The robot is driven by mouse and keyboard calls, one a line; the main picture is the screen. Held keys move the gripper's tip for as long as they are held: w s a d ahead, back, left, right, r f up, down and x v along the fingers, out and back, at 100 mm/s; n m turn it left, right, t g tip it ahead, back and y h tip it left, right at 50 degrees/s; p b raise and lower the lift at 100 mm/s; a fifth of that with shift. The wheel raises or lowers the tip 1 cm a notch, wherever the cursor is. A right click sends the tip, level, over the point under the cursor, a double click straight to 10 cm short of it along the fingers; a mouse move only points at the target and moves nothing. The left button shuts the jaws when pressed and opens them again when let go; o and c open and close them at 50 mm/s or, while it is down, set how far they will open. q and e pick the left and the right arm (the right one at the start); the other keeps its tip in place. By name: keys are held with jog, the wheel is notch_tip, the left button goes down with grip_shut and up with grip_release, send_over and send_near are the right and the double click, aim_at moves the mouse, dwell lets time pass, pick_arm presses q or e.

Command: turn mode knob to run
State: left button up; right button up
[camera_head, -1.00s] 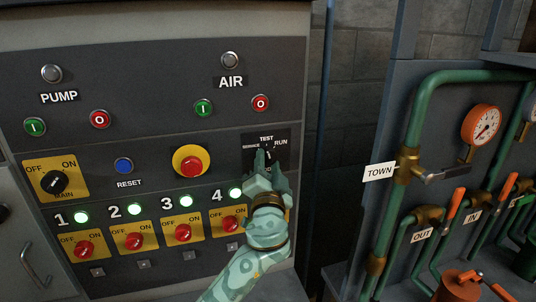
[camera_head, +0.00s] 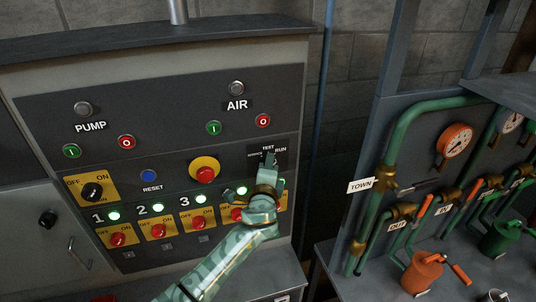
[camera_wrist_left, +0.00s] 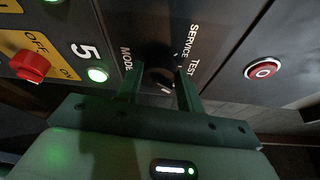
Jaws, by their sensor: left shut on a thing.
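The mode plate (camera_head: 284,158) is a black square at the right of the control panel, with TEST and RUN lettering visible around its upper edge. My left gripper (camera_head: 268,160) reaches it from below and covers most of it. In the left wrist view the dark mode knob (camera_wrist_left: 160,72) lies between the two fingers of the left gripper (camera_wrist_left: 160,88), which is shut on it. The words MODE, SERVICE and TEST show around the knob there. The knob's pointer is too dark to read. My right gripper is not in view.
Left of the mode plate is a red mushroom button on a yellow ring (camera_head: 205,173). Numbered red switches (camera_head: 158,230) with green lamps line the row below. Green pipes (camera_head: 392,140) and a TOWN tag (camera_head: 360,185) stand to the right, past a gap.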

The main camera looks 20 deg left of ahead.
pick_arm(q)
jog(key=m+g+p, duration=0.1)
jog(key=m+p, duration=0.1)
jog(key=p, duration=0.1)
jog(key=shift+r+p, duration=0.1)
jog(key=shift+p, duration=0.2)
dwell(0.4)
jog(key=o, duration=1)
jog(key=shift+d, duration=0.1)
jog(key=b+v, duration=0.1)
jog(key=v, duration=1.5)
jog(key=shift+s, duration=0.1)
